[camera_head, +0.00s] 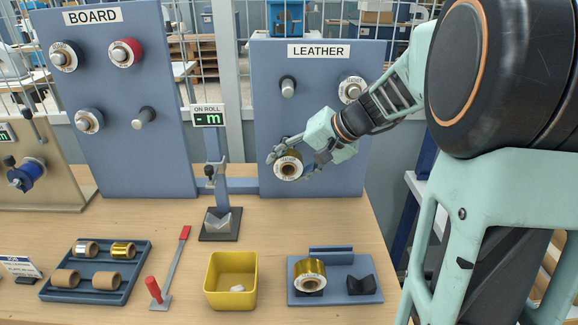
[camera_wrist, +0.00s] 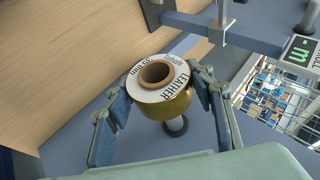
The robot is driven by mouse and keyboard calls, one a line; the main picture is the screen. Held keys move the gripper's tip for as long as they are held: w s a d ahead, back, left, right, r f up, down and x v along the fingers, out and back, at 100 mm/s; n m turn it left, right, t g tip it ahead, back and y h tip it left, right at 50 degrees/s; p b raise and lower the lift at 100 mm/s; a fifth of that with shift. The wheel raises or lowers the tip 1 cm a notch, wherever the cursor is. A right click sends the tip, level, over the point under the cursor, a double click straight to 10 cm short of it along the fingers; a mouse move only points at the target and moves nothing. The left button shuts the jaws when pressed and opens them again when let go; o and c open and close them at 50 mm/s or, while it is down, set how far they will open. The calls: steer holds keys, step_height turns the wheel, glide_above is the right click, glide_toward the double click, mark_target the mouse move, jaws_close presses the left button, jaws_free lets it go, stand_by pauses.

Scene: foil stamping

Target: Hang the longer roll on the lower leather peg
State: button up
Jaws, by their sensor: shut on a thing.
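A gold roll (camera_head: 288,167) with a brown core and a white end label reading LEATHER is in my gripper (camera_head: 298,165). It is in front of the lower part of the blue LEATHER board (camera_head: 325,135). In the wrist view my gripper (camera_wrist: 160,108) is shut on this roll (camera_wrist: 168,102), with a finger on each side and the label facing the camera. A grey peg (camera_wrist: 176,125) shows partly behind the roll; I cannot tell whether the roll touches it. The upper left leather peg (camera_head: 288,87) is bare. The upper right one bears a white-labelled roll (camera_head: 353,88).
Another gold roll (camera_head: 310,274) rests on a blue cradle stand (camera_head: 335,297). A yellow bin (camera_head: 231,292), a red-handled lever (camera_head: 172,275) and a blue tray (camera_head: 97,291) with several rolls and cores stand on the table. A post with a display (camera_head: 208,118) is left of the board.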

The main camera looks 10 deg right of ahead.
steer(key=shift+w+d+p, duration=0.25)
steer(key=shift+w, duration=0.95)
steer(key=shift+w+d+p, duration=0.2)
steer(key=shift+w, duration=0.95)
steer(key=shift+w+d+p, duration=0.25)
steer(key=shift+w, duration=0.95)
steer(key=o, duration=1.3)
steer(key=s+d+r, duration=0.2)
steer(key=s+d, duration=0.8)
steer(key=shift+w+d+r, duration=0.1)
steer(key=shift+d+r, duration=0.05)
